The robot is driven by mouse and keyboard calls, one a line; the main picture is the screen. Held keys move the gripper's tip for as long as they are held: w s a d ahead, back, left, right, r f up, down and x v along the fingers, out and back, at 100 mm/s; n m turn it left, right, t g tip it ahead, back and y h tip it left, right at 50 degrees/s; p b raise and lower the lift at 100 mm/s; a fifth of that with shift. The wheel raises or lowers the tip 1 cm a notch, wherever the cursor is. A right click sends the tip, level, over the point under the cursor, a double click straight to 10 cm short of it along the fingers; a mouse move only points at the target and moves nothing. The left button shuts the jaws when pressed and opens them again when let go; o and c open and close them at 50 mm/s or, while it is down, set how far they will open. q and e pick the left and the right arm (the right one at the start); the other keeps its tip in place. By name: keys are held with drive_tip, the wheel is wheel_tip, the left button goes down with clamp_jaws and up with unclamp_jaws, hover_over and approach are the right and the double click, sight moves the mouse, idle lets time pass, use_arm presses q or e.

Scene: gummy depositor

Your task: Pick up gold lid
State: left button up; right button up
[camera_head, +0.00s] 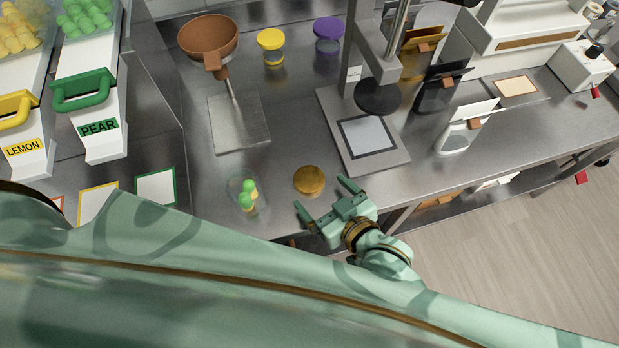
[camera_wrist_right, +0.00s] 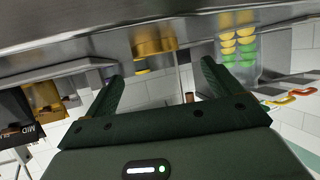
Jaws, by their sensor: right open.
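The gold lid (camera_head: 309,180) is a round disc lying on the steel counter near its front edge. In the right wrist view a gold shape (camera_wrist_right: 153,42) that looks like the lid shows beyond the fingers, roughly between them. My right gripper (camera_head: 320,191) is open and empty. Its two fingers point toward the lid from the counter's front edge, with the lid just beyond the fingertips. I cannot tell whether they touch it. The gripper shows in the wrist view too (camera_wrist_right: 160,76). My left gripper is not in view.
A clear jar (camera_head: 243,193) with green and yellow gummies stands left of the lid. A press-like stand (camera_head: 376,95) is at right. Counter behind the lid is clear.

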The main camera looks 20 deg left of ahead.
sight(309, 179)
drive_tip(key=x, duration=0.2)
drive_tip(key=b+x, duration=0.1)
drive_tip(key=x, duration=0.2)
drive_tip(key=shift+w+d+f+b, duration=0.15)
drive_tip(key=shift+w+f+b, duration=0.1)
drive_tip(key=shift+b, duration=0.05)
drive_tip(key=shift+w+a+f, duration=0.1)
drive_tip(key=shift+w+a, duration=0.1)
drive_tip(key=shift+a, duration=0.05)
drive_tip(key=c, duration=1.1)
